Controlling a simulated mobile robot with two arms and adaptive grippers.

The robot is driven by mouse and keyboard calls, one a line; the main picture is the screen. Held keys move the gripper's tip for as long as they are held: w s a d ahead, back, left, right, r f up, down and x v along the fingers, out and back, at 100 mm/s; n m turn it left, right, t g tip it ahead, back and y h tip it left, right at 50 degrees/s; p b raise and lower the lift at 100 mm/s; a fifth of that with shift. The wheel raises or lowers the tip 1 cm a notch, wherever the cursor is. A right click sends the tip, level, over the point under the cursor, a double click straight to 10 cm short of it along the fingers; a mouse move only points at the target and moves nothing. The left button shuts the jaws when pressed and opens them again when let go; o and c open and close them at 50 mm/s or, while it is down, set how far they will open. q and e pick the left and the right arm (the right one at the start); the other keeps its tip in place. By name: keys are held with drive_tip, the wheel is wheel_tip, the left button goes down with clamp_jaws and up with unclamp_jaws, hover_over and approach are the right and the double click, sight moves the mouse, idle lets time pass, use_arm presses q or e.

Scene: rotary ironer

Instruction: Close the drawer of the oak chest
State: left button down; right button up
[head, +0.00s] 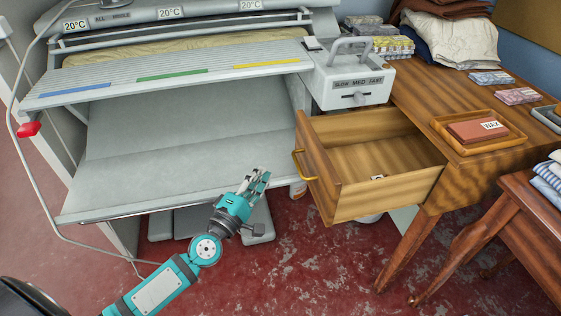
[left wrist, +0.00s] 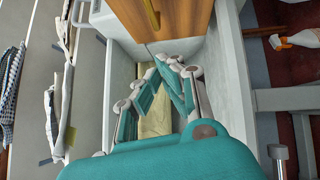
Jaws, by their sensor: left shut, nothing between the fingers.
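The drawer (head: 385,205) of the oak chest (head: 425,95) stands pulled out towards the left, and a small pale item lies on its floor. Its brass handle (head: 297,164) is on the front panel. My left gripper (head: 264,174) is shut and empty, to the left of the drawer front and apart from it. In the left wrist view, the wooden drawer front (left wrist: 188,22) and handle (left wrist: 152,14) show beyond the fingertips (left wrist: 168,62). My right gripper is not in view.
The grey rotary ironer (head: 190,130) fills the left, with its control box (head: 350,85) beside the drawer. A tray with a wax block (head: 478,130) sits on the chest top. A wooden stool (head: 520,200) with folded cloth stands at right. Red floor is open in front.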

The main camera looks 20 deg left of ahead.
use_arm(q)
drive_tip(key=w+d+r+p, duration=0.1)
drive_tip(key=w+d, duration=0.2)
drive_tip(key=w, duration=0.1)
drive_tip(key=shift+w+d, duration=0.35)
drive_tip(key=shift+w, duration=0.05)
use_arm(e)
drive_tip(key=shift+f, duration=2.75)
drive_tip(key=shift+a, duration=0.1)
